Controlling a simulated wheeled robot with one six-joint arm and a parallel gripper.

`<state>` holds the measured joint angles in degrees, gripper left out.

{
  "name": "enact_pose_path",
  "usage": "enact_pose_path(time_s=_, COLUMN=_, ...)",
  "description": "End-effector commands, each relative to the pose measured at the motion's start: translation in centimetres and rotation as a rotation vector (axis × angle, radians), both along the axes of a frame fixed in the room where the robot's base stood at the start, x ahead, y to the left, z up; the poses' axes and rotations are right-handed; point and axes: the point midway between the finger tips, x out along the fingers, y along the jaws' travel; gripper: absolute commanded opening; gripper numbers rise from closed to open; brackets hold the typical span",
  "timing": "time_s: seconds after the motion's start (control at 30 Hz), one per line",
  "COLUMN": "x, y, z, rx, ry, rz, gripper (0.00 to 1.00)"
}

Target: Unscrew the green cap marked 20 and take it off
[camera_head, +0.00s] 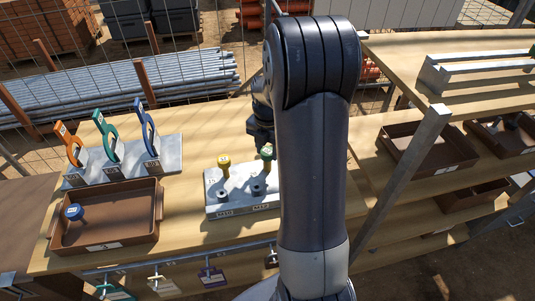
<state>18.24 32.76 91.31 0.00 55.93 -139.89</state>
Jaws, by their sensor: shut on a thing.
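A green-topped piece (267,151) with a pale mark stands upright on a grey block (213,210), close to the left edge of my arm. The mark is too small to read, so I cannot tell whether it is 20. A yellow-topped piece (224,161) stands to its left on the same block. My dark wrist shows just above the green top. My gripper's jaws do not show; my arm covers that area and the right part of the block. I cannot see what the jaws hold.
A brown tray (157,215) at the left holds a blue knob (74,212). Behind it, a grey stand (125,171) carries orange, green and blue-handled tools. Another brown tray (463,158) is at the right, beyond a metal post (415,150). Tags hang from the front rail.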

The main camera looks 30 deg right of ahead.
Motion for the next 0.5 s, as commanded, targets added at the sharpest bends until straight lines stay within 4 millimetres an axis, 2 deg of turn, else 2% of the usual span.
enact_pose_path(time_s=0.07, x=0.07, y=-0.02, z=0.07, rx=-0.001, ry=-0.003, rz=0.001, gripper=0.0)
enact_pose_path(time_s=0.1, x=0.07, y=-0.02, z=0.07, rx=-0.001, ry=-0.003, rz=0.0, gripper=0.4)
enact_pose_path(time_s=0.4, x=0.03, y=-0.01, z=0.03, rx=0.0, ry=-0.001, rz=-0.002, gripper=0.63)
enact_pose_path(time_s=0.5, x=0.01, y=0.0, z=0.02, rx=0.0, ry=0.0, rz=-0.002, gripper=0.63)
